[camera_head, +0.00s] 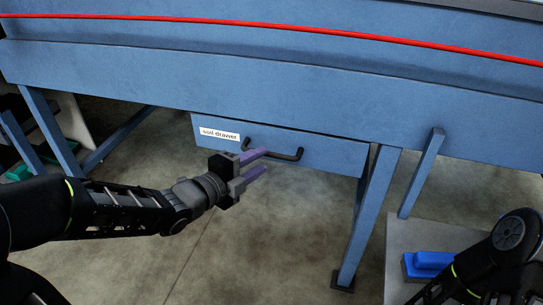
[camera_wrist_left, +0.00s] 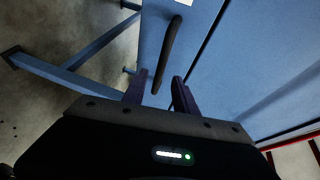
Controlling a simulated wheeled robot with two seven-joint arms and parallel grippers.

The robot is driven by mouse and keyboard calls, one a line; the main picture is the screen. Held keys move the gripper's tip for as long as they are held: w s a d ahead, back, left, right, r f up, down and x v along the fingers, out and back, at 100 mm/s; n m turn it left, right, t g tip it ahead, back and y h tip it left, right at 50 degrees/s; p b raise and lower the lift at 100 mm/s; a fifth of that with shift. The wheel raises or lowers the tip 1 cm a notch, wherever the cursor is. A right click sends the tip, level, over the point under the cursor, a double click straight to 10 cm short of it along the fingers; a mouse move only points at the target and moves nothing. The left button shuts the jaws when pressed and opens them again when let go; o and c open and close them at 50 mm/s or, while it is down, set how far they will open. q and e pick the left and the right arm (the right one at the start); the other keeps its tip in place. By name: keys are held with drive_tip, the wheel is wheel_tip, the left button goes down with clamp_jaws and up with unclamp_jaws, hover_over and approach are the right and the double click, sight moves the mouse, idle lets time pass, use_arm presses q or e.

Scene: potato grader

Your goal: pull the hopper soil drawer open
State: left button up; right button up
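The soil drawer (camera_head: 315,150) is a blue box front under the blue hopper body, with a white label reading "soil drawer". Its dark bar handle (camera_head: 283,156) runs across the front, and in the left wrist view the handle (camera_wrist_left: 170,50) stands out from the blue face. My left gripper (camera_head: 260,162) has purple fingers, spread apart. It is just below and in front of the handle's left part. In the left wrist view the handle's near end lies close to the gap between the fingers (camera_wrist_left: 157,92); nothing is held. My right gripper is out of view.
A blue support leg (camera_head: 370,220) stands right of the drawer, with another strut (camera_head: 421,175) beyond it. A grey surface with a blue object (camera_head: 430,262) is at the lower right, near my right arm. The concrete floor (camera_head: 260,240) below the drawer is clear.

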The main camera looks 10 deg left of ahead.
sight(269, 156)
use_arm(q)
drive_tip(key=b+x, duration=0.1)
drive_tip(key=x, duration=0.4)
drive_tip(key=shift+w+d, duration=0.1)
drive_tip(key=shift+w, duration=0.1)
clamp_jaws()
idle(1.2)
